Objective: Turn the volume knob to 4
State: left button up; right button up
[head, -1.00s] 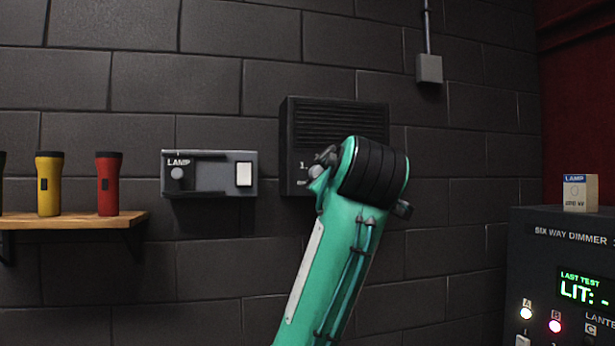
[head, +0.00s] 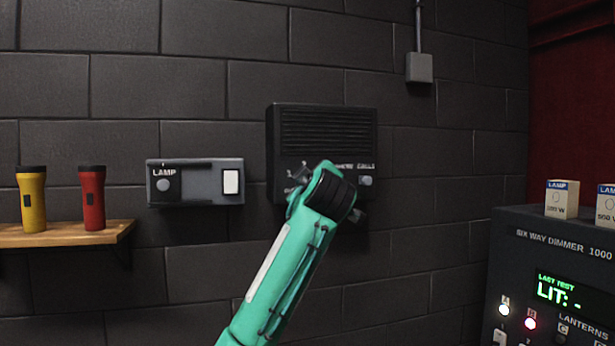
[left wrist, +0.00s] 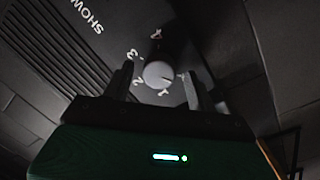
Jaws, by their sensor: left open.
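The volume knob (left wrist: 158,73) is a round light grey knob in the left wrist view, with the white figures 1, 2, 3 and 4 around it. A small mark on its face seems to lie on the side of the 1, but it is too small to be sure. The knob sits on a black grilled box (head: 322,128) on the wall. My left gripper (left wrist: 158,78) is open, one finger on each side of the knob; I cannot tell whether they touch it. In the head view my arm hides the knob. My right gripper is not in view.
Left of the box is a grey lamp panel (head: 208,190) with a white switch (head: 231,182). A dimmer unit (head: 545,255) with lamp cartons (head: 562,200) stands at right.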

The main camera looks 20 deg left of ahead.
pick_arm(q)
jog(key=shift+w+a, duration=0.1)
jog(key=shift+c, duration=0.5)
jog(key=c, duration=0.9)
